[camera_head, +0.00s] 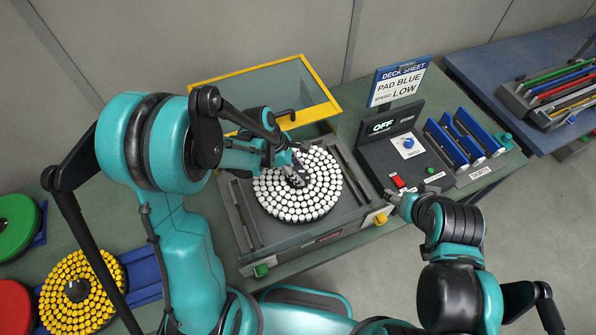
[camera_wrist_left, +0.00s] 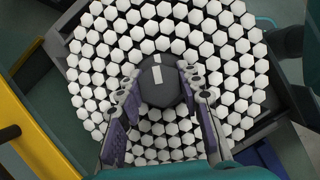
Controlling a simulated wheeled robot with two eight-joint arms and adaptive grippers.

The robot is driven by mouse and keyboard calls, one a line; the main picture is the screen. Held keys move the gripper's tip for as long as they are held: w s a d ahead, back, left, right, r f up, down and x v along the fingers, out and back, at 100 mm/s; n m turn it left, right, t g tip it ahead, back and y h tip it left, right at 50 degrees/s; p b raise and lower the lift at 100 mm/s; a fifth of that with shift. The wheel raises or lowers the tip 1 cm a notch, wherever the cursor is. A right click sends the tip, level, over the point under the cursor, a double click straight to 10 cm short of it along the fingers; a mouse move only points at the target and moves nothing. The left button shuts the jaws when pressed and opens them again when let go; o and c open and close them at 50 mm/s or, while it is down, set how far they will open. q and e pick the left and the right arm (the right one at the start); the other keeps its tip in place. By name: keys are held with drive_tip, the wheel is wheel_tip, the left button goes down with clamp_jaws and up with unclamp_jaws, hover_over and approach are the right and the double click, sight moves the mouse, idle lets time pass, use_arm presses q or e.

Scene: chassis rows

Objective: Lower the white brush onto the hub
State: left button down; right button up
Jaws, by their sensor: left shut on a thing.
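The white brush (camera_head: 318,199) is a round disc covered in white tufts, face up over the machine's deck (camera_head: 241,204). It fills most of the left wrist view (camera_wrist_left: 105,55). My left gripper (camera_head: 292,172) is over its middle. In the left wrist view its fingers (camera_wrist_left: 162,88) are shut on the brush's dark central knob (camera_wrist_left: 161,78). The hub is hidden beneath the brush, and I cannot tell whether they touch. My right gripper (camera_head: 394,197) is by the deck's right side, near the control box; its fingers are too small to read.
A yellow-framed clear lid (camera_head: 318,85) stands open behind the deck. The control box (camera_head: 378,160) shows OFF; a sign (camera_head: 398,85) reads PAD BLUE, SPEED LOW. Blue skirts (camera_head: 458,142) stand right. A yellow brush (camera_head: 93,270), green disc (camera_head: 14,222) and red disc (camera_head: 12,305) lie lower left.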

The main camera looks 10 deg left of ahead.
use_arm(q)
drive_tip(key=shift+f+b, duration=1.55)
drive_tip(key=shift+b, duration=0.1)
idle(0.3)
